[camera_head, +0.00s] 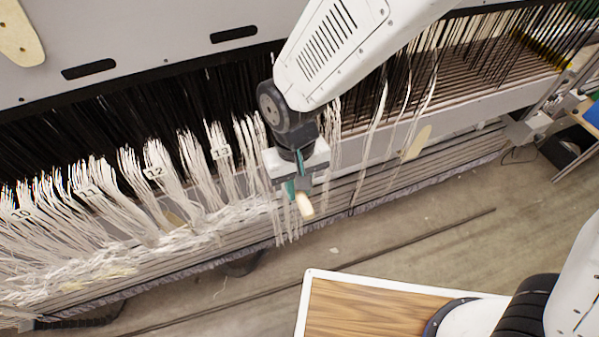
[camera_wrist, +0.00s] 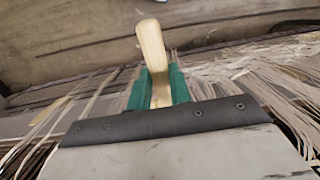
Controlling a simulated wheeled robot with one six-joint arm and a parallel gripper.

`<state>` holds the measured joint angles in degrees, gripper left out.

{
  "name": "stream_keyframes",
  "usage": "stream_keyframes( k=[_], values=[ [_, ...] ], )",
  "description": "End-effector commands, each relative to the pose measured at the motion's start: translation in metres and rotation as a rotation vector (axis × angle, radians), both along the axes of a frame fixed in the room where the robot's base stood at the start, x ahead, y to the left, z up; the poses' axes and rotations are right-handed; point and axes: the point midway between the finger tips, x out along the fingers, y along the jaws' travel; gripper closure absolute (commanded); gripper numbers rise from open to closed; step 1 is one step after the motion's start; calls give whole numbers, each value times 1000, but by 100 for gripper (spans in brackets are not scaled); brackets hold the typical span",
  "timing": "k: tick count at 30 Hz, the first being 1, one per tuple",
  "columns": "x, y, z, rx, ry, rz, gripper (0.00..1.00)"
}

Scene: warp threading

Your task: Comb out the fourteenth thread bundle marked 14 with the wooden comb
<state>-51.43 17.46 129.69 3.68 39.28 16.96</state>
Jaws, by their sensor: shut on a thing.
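My gripper (camera_head: 297,189) hangs over the row of white threads, at the right end of the dense part. Its green fingers are shut on the wooden comb (camera_head: 305,205), whose pale end sticks out below them. In the wrist view the comb (camera_wrist: 153,50) stands between the green fingers (camera_wrist: 160,88); its teeth are not visible. White bundles marked 10 to 13 run to the left of the gripper, with bundle 13 (camera_head: 222,160) nearest. Threads hang at and just below the gripper (camera_head: 284,222). No label 14 is readable; my gripper and arm cover that area.
Bundle 12 (camera_head: 160,170) and several others spread left over the ribbed beam. A few thin strands (camera_head: 376,115) hang to the right. A pale wooden piece (camera_head: 417,142) lies on the frame at right. A wood-topped table (camera_head: 365,308) stands at the front; open floor lies between.

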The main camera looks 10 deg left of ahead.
Motion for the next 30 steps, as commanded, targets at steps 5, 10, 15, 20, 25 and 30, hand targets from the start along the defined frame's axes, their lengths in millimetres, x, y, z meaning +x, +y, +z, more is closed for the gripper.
stream_keyframes(
  k=[5,10,15,20,25,30],
  values=[
    [1,0,-10,-2,2,0,100],
    [2,1,-28,-3,2,-1,100],
    [4,2,-36,-1,1,0,100],
    [4,2,-46,-1,1,0,100],
    [4,2,-64,-1,1,0,100],
    [4,3,-72,1,-1,0,100]
  ],
)
